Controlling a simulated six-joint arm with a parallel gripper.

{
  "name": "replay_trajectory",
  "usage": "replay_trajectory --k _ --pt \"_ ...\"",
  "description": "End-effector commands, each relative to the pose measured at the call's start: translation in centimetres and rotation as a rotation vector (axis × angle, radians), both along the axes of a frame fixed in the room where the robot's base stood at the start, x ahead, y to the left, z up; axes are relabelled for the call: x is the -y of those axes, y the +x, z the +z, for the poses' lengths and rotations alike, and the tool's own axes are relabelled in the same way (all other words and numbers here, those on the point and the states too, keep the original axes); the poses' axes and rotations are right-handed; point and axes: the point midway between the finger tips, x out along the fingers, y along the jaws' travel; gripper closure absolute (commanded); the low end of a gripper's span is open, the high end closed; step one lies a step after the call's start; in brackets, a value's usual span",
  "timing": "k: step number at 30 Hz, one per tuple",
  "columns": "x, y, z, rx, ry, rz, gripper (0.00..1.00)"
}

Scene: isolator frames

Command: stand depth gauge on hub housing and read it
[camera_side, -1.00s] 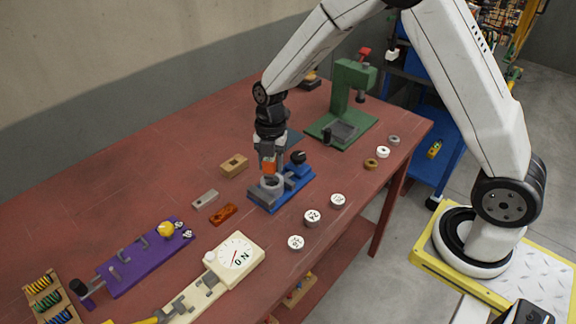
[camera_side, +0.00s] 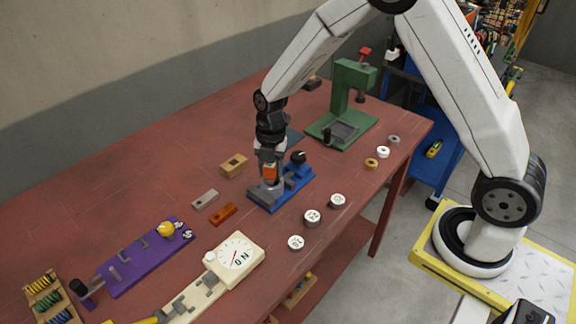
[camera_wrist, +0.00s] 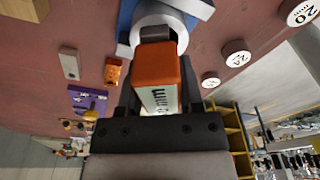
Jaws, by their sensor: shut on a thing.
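The depth gauge (camera_side: 269,173) is an orange block with a pale display; in the wrist view the gauge (camera_wrist: 157,72) shows part of "mm", with no readable number. My gripper (camera_side: 268,168) is shut on it and holds it upright; in the wrist view the jaws (camera_wrist: 160,95) flank it. The hub housing (camera_side: 267,187) is a grey round piece in a blue vise (camera_side: 295,190), directly under the gauge. In the wrist view the housing's pale rim (camera_wrist: 180,33) surrounds the gauge's dark foot. I cannot tell whether the foot touches the housing.
White numbered discs (camera_side: 312,217) lie to the right of the vise. An orange block (camera_side: 222,214), a grey block (camera_side: 205,199) and a wooden block (camera_side: 233,165) lie to its left. A cream dial gauge (camera_side: 240,258) is in front and a green press (camera_side: 347,100) stands behind.

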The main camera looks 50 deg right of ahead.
Motion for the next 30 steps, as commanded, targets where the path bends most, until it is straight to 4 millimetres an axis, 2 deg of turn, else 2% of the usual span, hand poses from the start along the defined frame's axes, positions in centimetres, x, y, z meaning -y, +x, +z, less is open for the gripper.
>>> replay_trajectory --k 26,27,30 --pt "0.0 0.0 -1.5 0.0 0.0 0.0 1.0" --pt "0.0 0.0 -1.5 0.001 0.0 0.0 0.41" --pt "0.0 0.0 -1.5 0.001 0.0 0.0 0.12"
